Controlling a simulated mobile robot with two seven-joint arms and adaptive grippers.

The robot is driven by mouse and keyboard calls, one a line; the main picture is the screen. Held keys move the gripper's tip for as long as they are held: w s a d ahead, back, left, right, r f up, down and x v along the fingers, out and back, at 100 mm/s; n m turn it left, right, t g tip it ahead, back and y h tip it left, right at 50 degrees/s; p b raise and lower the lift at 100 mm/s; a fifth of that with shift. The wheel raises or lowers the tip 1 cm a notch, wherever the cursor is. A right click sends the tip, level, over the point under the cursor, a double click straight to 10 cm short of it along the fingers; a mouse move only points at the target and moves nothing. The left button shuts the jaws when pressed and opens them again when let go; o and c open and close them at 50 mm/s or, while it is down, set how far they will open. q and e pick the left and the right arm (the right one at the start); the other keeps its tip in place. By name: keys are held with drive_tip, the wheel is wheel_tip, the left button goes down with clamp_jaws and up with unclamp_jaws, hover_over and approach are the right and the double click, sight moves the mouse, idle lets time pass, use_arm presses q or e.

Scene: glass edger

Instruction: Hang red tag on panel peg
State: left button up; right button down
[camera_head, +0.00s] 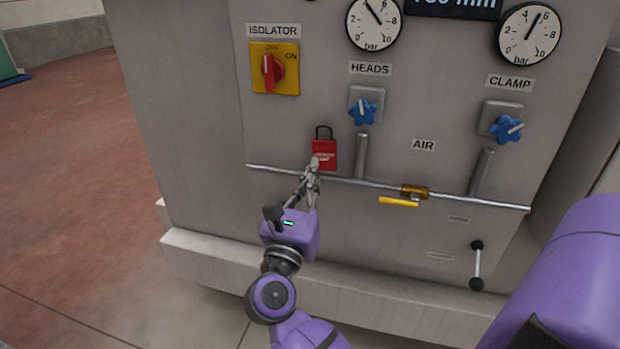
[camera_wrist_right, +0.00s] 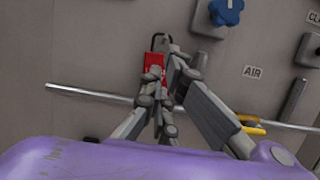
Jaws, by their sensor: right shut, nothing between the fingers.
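The red tag (camera_head: 324,150) has a dark loop at its top and a pale label on its face. It is upright against the grey panel, just above the horizontal pipe and between the isolator switch and the heads knob. I cannot make out the peg behind the loop. My right gripper (camera_head: 313,166) is just in front of the tag's lower part, with its fingers closed together and nothing held. In the right wrist view the tag (camera_wrist_right: 153,62) is partly hidden behind the closed fingers (camera_wrist_right: 160,85). My left gripper is not in view.
A pipe (camera_head: 365,182) with a yellow-handled valve (camera_head: 398,201) crosses the panel below the tag. The yellow isolator (camera_head: 275,70) with a red handle is at upper left. Blue knobs (camera_head: 363,111) and gauges (camera_head: 374,22) are above and right. A ledge (camera_head: 215,268) runs along the base.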

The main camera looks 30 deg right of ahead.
sight(322, 152)
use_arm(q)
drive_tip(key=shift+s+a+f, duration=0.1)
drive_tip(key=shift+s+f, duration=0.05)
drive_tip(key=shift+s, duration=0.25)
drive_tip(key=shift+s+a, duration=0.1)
use_arm(e)
drive_tip(key=shift+w+d, duration=0.25)
drive_tip(key=shift+d, duration=0.05)
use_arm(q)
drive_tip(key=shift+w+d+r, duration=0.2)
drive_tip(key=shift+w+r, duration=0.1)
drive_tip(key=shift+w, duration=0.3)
use_arm(e)
drive_tip(key=shift+w+d, duration=0.75)
drive_tip(key=shift+d, duration=0.15)
drive_tip(key=shift+w+d, duration=0.65)
drive_tip(key=shift+d, duration=0.1)
drive_tip(key=shift+w+d, duration=0.25)
drive_tip(key=shift+d, duration=0.05)
drive_tip(key=shift+w+d, duration=0.5)
drive_tip(key=shift+d, duration=0.05)
drive_tip(key=shift+w+d, duration=0.25)
drive_tip(key=shift+d, duration=0.05)
